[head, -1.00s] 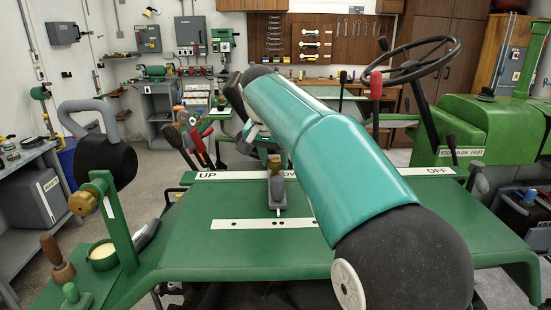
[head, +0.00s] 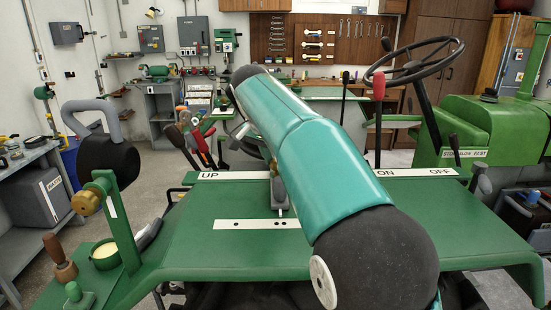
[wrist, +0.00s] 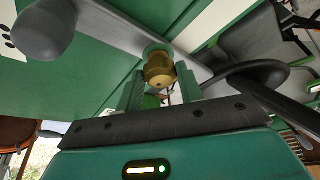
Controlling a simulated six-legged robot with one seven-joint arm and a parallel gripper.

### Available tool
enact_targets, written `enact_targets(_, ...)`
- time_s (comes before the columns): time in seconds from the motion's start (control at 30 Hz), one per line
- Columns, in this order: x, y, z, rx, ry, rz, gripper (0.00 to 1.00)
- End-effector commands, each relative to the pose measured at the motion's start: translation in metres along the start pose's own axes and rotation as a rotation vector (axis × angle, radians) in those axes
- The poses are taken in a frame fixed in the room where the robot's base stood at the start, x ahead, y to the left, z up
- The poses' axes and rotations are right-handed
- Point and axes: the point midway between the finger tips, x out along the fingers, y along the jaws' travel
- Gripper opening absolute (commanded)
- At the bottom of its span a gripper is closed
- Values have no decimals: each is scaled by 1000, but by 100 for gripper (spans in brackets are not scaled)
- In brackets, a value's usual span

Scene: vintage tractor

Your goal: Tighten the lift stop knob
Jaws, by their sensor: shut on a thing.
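The brass lift stop knob (wrist: 159,70) shows in the wrist view, on a grey bar beside a green panel. My gripper (wrist: 160,88) has its two green fingers on either side of the knob and is shut on it. In the head view my teal arm hides most of the knob's area and my gripper. A grey bracket (head: 280,196) on the green platform (head: 190,240) stands partly behind the arm, close to the white strip (head: 225,176) marked UP.
A black-and-grey part with a brass knob (head: 86,202) stands at the left. A red-knobbed lever (head: 378,86) and the steering wheel (head: 415,62) rise at the right. In the wrist view, a grey rounded handle (wrist: 44,28) is close at the upper left.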

Motion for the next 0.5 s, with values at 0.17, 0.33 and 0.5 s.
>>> enact_targets(0.17, -3, 0, -1, 1, 4, -5, 59)
enact_targets(0.33, -2, 0, -1, 0, 2, -3, 59)
enact_targets(0.5, -5, 0, 0, 0, 2, -3, 59)
